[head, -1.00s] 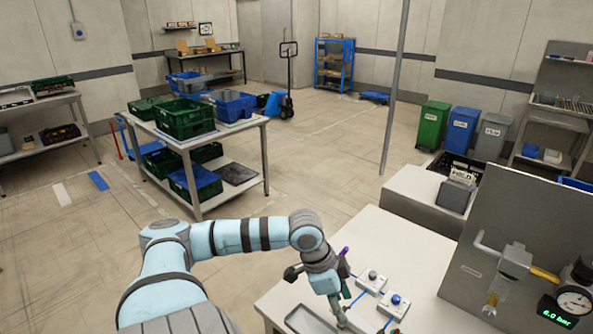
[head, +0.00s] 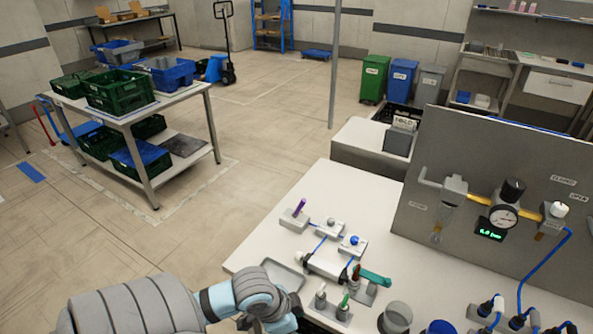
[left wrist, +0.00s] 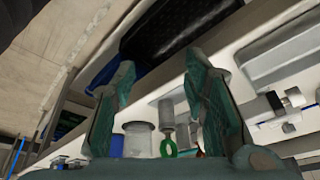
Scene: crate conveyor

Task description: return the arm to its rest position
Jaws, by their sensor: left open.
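My left arm comes in at the bottom left of the head view, folded low at the near left edge of the white workbench (head: 262,248). Its gripper is not clearly visible there. In the left wrist view my left gripper (left wrist: 160,75) shows two green-grey fingers spread apart with nothing between them. My right arm and gripper are not in view.
A grey tray (head: 284,274) lies close to my arm. Small fixtures and cups crowd the bench front. A gauge panel (head: 425,190) rises at right. Open floor lies left, before a crate table (head: 195,90).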

